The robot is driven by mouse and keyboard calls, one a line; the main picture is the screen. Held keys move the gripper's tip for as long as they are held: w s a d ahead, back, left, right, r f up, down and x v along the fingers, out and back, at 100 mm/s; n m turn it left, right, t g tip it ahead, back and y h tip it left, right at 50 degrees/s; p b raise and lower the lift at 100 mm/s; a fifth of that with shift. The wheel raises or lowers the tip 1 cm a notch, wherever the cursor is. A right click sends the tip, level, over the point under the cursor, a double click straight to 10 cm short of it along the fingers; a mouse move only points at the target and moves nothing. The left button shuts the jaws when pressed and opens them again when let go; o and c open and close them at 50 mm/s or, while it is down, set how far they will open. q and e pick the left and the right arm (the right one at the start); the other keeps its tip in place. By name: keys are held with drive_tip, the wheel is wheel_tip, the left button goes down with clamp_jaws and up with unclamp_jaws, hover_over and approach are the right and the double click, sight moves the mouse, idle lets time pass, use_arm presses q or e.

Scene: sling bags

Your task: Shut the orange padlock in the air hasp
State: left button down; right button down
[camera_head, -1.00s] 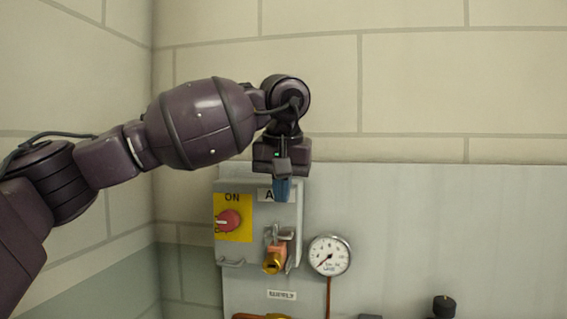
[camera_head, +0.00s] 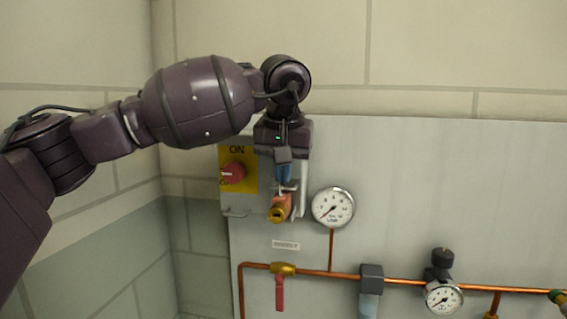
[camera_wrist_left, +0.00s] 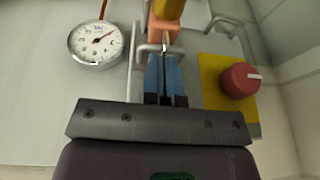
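The orange padlock (camera_head: 282,203) hangs at the grey hasp on the switch box, its brass end (camera_head: 276,215) facing down and out. In the left wrist view the orange padlock (camera_wrist_left: 163,29) is at the top centre. The metal hasp and shackle (camera_wrist_left: 163,47) lie just beyond my fingertips; I cannot tell whether the shackle is seated. My left gripper (camera_head: 284,178) points down just above the padlock. Its blue fingers (camera_wrist_left: 165,66) are together with a thin dark gap, and I see nothing clearly held. Whether they touch the shackle is unclear. My right gripper is not in view.
A red knob (camera_head: 233,172) on a yellow ON plate is left of my gripper. A round gauge (camera_head: 333,207) is close at the right. Below run a copper pipe (camera_head: 330,274), a red-handled valve (camera_head: 280,290) and a second gauge (camera_head: 443,297). The panel's right side is mostly bare.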

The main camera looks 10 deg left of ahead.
use_arm(q)
drive_tip(key=shift+f, duration=0.15)
drive_tip(key=v, duration=1.1)
drive_tip(key=shift+b, duration=0.45)
